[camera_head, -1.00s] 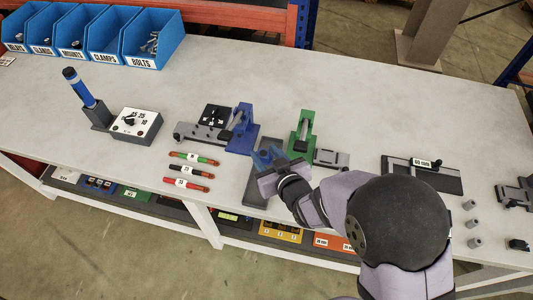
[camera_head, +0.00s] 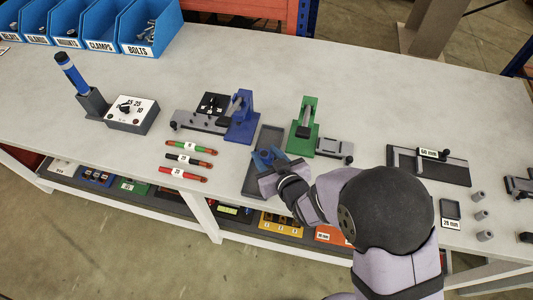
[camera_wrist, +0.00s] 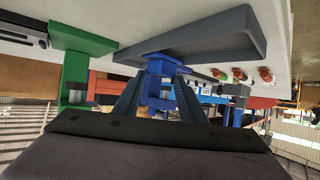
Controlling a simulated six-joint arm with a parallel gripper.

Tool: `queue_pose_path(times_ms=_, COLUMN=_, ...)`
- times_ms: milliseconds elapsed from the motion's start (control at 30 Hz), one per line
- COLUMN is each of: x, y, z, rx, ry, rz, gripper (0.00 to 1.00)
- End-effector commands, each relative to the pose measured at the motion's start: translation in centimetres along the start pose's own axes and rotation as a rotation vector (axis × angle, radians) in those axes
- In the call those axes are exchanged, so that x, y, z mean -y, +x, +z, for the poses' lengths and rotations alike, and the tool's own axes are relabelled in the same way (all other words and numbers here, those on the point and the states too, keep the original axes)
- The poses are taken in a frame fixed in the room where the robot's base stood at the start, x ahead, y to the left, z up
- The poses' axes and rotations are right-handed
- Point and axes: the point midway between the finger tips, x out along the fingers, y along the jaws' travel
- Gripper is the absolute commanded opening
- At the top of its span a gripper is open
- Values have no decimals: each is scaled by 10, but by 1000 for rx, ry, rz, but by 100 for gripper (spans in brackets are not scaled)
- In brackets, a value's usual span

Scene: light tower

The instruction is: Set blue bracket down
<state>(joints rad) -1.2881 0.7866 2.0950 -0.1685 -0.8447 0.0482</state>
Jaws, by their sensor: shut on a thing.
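My gripper (camera_head: 271,164) is shut on the blue bracket (camera_head: 264,156), over the dark grey tray (camera_head: 271,133) near the bench's front edge. In the wrist view the blue bracket (camera_wrist: 160,82) stands between the two fingers of my gripper (camera_wrist: 160,98). Its end meets or nearly meets the grey tray (camera_wrist: 205,38) in that view; I cannot tell whether it touches. My gripper and wrist hide part of the bracket and the tray's right side in the head view.
A blue clamp stand (camera_head: 241,122) is just left of the tray and a green one (camera_head: 303,128) just right. Red, black and green cables (camera_head: 188,160) lie to the left. A grey plate fixture (camera_head: 428,166) is farther right.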

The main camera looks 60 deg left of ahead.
Motion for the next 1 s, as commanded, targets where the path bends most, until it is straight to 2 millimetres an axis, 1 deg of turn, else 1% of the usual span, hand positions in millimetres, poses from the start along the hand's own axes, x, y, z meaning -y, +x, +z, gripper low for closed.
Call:
queue_pose_path(times_ms=367, x=0, y=0, z=-1, rx=-3, ry=0, rz=0, gripper=0)
queue_pose_path(times_ms=1000, x=0, y=6, z=9, rx=-3, ry=0, rz=0, gripper=0)
